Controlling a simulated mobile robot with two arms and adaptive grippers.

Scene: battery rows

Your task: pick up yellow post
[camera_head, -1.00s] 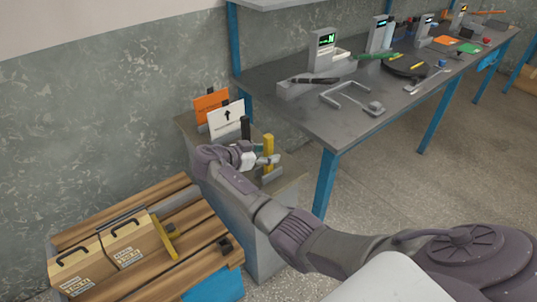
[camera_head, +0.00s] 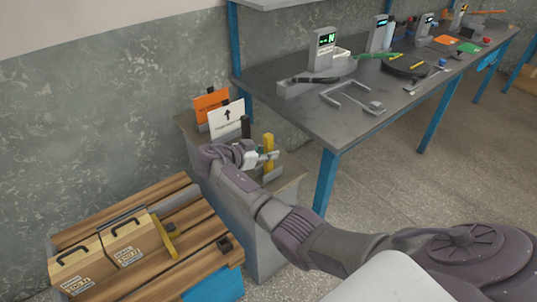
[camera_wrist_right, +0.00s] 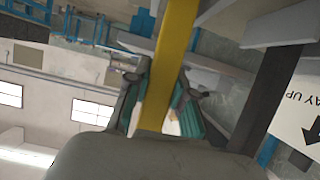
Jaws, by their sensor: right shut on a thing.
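The yellow post (camera_head: 268,144) stands upright on top of the grey cabinet (camera_head: 289,184) beside the wall. My right gripper (camera_head: 262,158) is at the post from the left, with its fingers around it. In the right wrist view the yellow post (camera_wrist_right: 170,62) runs between the two fingers of my right gripper (camera_wrist_right: 168,108), which are shut on it. The post's foot sits at a small grey holder on the cabinet; I cannot tell whether it is lifted. My left gripper is not in view.
A black post (camera_head: 245,127), a white arrow card (camera_head: 226,121) and an orange card (camera_head: 211,106) stand close by on the cabinet. A wooden pallet with cardboard boxes (camera_head: 127,240) is at lower left. A grey workbench (camera_head: 300,112) stands to the right.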

